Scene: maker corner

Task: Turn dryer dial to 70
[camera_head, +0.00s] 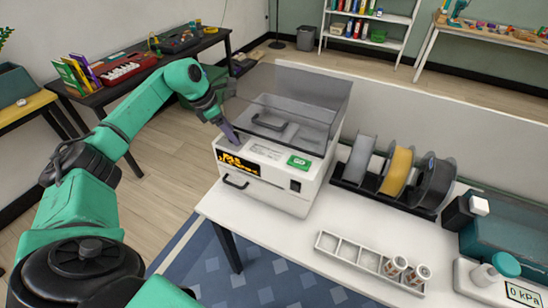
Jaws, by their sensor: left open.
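The dryer (285,188) is a white box on the white table, with a smoky see-through lid standing up at its back. My left gripper (231,136) comes down from the upper left to the dryer's left front top edge, just above the display. Its jaws are open, seen edge-on. I cannot make out the dial; the gripper may cover it. My right gripper is not in view.
Several filament spools (397,172) stand in a black rack right of the dryer. A compartment tray (342,250) with two small rolls lies in front. A pressure device reading 0 kPa (522,294) is at the right. The table between tray and dryer is clear.

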